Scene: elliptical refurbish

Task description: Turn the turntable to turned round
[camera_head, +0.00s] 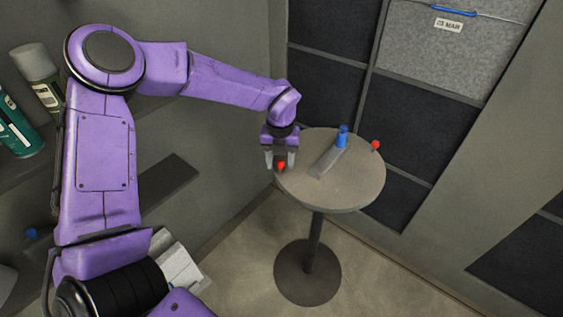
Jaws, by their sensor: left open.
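The turntable (338,192) is a round grey top on a dark post and round foot. A grey bar (326,162) lies on it, with a blue peg (342,137) standing at the bar's far end. One red knob (376,146) is at the far right rim. Another red knob (281,165) is at the left rim. My left gripper (280,161) points down over the left rim, open, with its fingers on either side of the left red knob. I cannot tell whether the fingers touch it. My right gripper is not in view.
A dark panelled wall (415,115) stands close behind the turntable. The floor (395,275) in front of and to the right of the foot is clear.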

